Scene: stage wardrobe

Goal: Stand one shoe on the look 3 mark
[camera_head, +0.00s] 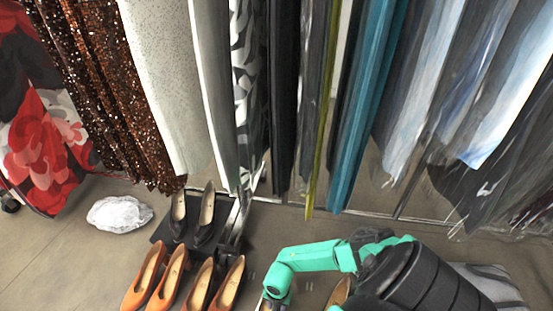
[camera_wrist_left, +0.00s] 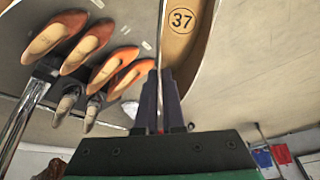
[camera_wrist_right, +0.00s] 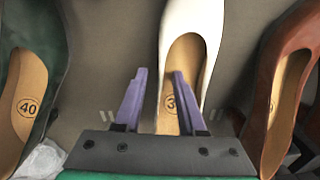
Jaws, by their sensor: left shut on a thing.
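In the left wrist view my left gripper (camera_wrist_left: 159,78) is shut on the rim of a shoe (camera_wrist_left: 184,48) with a tan insole marked 37 and a pale edge. The rest of this shoe runs out of the picture. In the right wrist view my right gripper (camera_wrist_right: 160,78) is open. A white shoe (camera_wrist_right: 207,22) with a tan insole lies between and beyond its fingers; its number is partly hidden by a finger. In the head view a teal arm reaches low centre, but its fingertips are cut off or hidden. I cannot make out a look 3 mark.
Orange shoes (camera_head: 145,275) and black shoes (camera_head: 205,215) stand left of the arm. A white crumpled bag (camera_head: 120,213) lies further left. Hanging clothes (camera_head: 365,95) fill the back. A dark green shoe (camera_wrist_right: 45,45) and a brown shoe (camera_wrist_right: 275,65) flank the white shoe.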

